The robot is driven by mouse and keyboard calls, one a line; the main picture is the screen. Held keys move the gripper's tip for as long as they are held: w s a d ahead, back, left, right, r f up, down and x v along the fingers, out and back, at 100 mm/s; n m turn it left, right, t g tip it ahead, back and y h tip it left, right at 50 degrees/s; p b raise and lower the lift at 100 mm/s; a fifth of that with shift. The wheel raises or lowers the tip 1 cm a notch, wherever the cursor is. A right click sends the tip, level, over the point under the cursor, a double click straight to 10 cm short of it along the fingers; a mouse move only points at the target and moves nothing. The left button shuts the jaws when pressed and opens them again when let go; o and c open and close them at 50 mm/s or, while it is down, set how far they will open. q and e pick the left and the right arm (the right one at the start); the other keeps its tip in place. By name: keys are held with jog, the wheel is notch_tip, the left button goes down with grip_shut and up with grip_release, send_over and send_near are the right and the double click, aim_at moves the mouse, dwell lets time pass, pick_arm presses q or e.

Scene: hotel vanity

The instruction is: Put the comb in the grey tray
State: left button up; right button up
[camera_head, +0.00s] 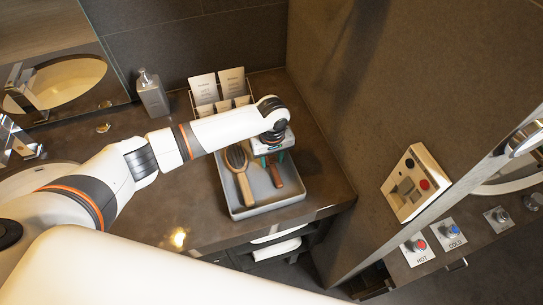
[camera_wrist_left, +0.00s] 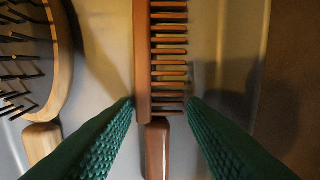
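The brown wooden comb (camera_wrist_left: 143,60) lies over the pale tray floor in the left wrist view, its teeth to the right and its handle toward the bottom. In the head view its brown handle (camera_head: 277,178) shows inside the grey tray (camera_head: 236,209), partly hidden by my gripper. My left gripper (camera_head: 268,163) reaches down into the tray. Its green fingers (camera_wrist_left: 160,105) stand apart on either side of the comb, close to its edges; firm contact does not show. My right gripper is not in view.
A wooden hairbrush (camera_head: 241,174) lies in the tray left of the comb, also in the wrist view (camera_wrist_left: 62,70). A card holder (camera_head: 220,100) stands behind the tray, a soap bottle (camera_head: 152,93) to its left. A wall rises at right; the counter's (camera_head: 190,213) front edge is close.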

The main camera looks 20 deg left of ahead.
aim_at(272, 163)
pick_arm(q)
jog(key=shift+o, duration=1.1)
notch_tip(272, 163, up, 12)
jog(key=b, duration=0.2)
jog(key=shift+s+r, duration=0.15)
jog(key=shift+r, duration=0.05)
jog(key=shift+d+f, duration=0.1)
jog(key=shift+d, duration=0.05)
